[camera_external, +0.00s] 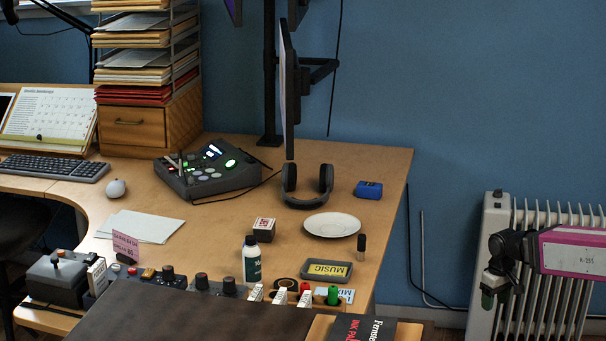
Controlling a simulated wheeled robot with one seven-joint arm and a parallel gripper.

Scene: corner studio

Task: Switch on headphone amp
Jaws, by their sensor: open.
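A small blue box (369,189) lies on the desk to the right of the black headphones (289,199); it may be the headphone amp, but its controls are too small to make out. A grey console (205,175) with lit green and white parts stands to the left of the headphones. No switch marked as the amp's can be read. My gripper (489,298) is at the right, in front of the white radiator, beyond the desk's right edge and apart from the box. It is open and appears empty; its fingertips are small and dark.
A monitor (289,88) on a pole rises behind the headphones. A white radiator (497,217) stands at right. Desk around the blue box is clear.

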